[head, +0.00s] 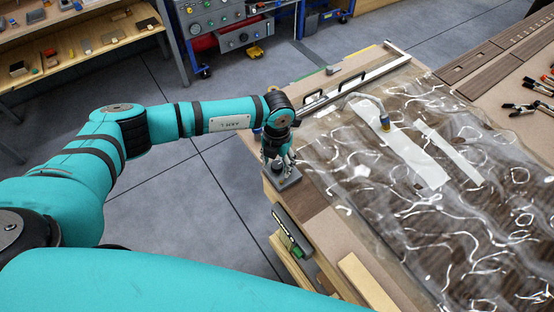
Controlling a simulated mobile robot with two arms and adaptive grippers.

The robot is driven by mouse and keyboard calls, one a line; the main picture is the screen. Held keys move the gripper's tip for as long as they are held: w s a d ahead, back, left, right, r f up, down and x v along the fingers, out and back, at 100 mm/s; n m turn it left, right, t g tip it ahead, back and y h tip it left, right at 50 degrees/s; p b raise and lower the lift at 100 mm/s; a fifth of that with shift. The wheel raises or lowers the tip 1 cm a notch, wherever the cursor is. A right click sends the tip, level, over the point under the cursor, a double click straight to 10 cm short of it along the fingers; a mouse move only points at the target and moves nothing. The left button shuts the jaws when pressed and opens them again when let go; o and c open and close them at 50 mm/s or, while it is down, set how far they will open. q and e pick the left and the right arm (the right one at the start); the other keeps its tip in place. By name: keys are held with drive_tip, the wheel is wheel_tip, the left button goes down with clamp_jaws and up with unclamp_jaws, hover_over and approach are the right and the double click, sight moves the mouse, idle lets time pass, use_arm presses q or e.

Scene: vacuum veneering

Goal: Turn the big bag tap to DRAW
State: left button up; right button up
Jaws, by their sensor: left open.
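A small dark knob (279,171) on a grey plate (291,182) sits at the left corner of the workbench; it looks like the tap, but no DRAW mark is readable. My left gripper (277,159) points down right over the knob with its fingers open and apart. I cannot tell whether the fingers touch the knob, and they partly hide it. The big clear bag (470,230) lies wrinkled over dark veneer on the bench, with a hose fitting (385,123) on it. My right gripper is not in view.
A long clamping bar (355,83) with black handles runs along the bag's far edge. Clamps (530,107) lie at the right. A panel with a green part (292,232) hangs on the bench's left side. A control cabinet (225,20) and shelves (80,45) stand behind.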

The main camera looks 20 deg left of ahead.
use_arm(q)
drive_tip(key=shift+c, duration=0.2)
drive_tip(key=c, duration=1.1)
drive_tip(key=shift+f+m+b, duration=0.15)
drive_tip(key=shift+m+b, duration=0.35)
drive_tip(key=shift+b, duration=0.3)
drive_tip(key=m+b, duration=0.9)
drive_tip(key=b, duration=0.2)
drive_tip(key=shift+f+b, duration=0.1)
drive_tip(key=shift+b, duration=0.25)
drive_tip(key=shift+r+m+b, duration=0.25)
drive_tip(key=shift+m+b, duration=0.75)
drive_tip(key=shift+b, duration=0.1)
